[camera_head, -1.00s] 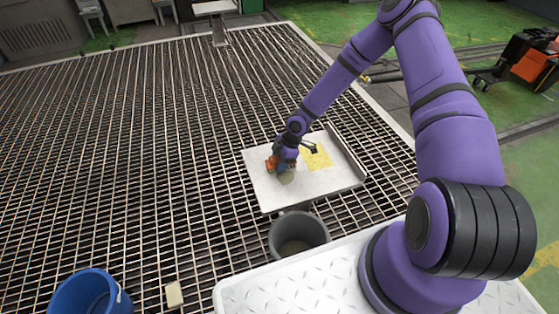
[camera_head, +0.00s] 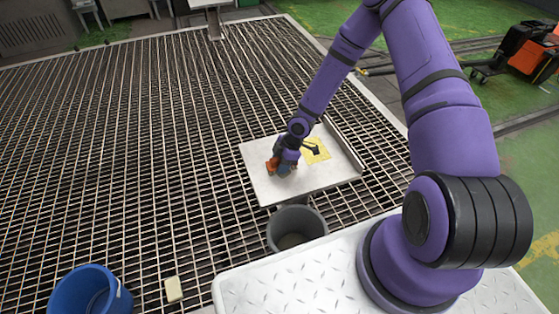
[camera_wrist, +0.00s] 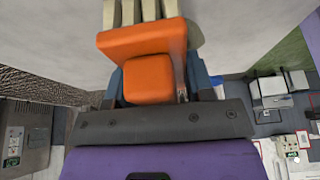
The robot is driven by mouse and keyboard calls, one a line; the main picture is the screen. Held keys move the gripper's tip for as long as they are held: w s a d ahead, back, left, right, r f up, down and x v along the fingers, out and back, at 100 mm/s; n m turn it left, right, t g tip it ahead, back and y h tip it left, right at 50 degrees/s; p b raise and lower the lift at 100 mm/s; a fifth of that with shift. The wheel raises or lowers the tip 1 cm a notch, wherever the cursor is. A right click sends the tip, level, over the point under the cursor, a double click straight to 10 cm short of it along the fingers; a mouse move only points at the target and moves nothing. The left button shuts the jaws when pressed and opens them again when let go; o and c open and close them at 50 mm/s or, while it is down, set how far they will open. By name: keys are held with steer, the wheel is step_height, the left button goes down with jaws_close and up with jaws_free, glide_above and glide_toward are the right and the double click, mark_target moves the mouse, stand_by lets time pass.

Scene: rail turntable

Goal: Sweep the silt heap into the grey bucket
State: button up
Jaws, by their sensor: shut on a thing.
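My gripper (camera_head: 281,165) is low over the white board and shut on an orange brush. The orange brush (camera_wrist: 150,75) fills the middle of the wrist view, with its cream bristles (camera_wrist: 143,12) against the pale board. The grey bucket (camera_head: 318,225) stands upright just below the board's near edge, and its inside shows a lighter grey bottom. I cannot make out the silt heap now; my gripper and the brush may hide it.
The white board (camera_head: 325,180) has a yellow patch (camera_head: 316,150) and a raised strip on its right side. A blue bucket (camera_head: 68,297) and a cream block (camera_head: 173,289) are at the lower left. Metal grating (camera_head: 130,180) surrounds the board.

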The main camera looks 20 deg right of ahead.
mark_target(283, 186)
steer(key=shift+s+a+f, duration=0.1)
steer(key=shift+s, duration=1.7)
steer(key=shift+s+f, duration=0.1)
steer(key=shift+s, duration=1.7)
steer(key=shift+r, duration=0.1)
steer(key=shift+r, duration=0.9)
steer(key=shift+w+r, duration=0.1)
steer(key=shift+r, duration=2.95)
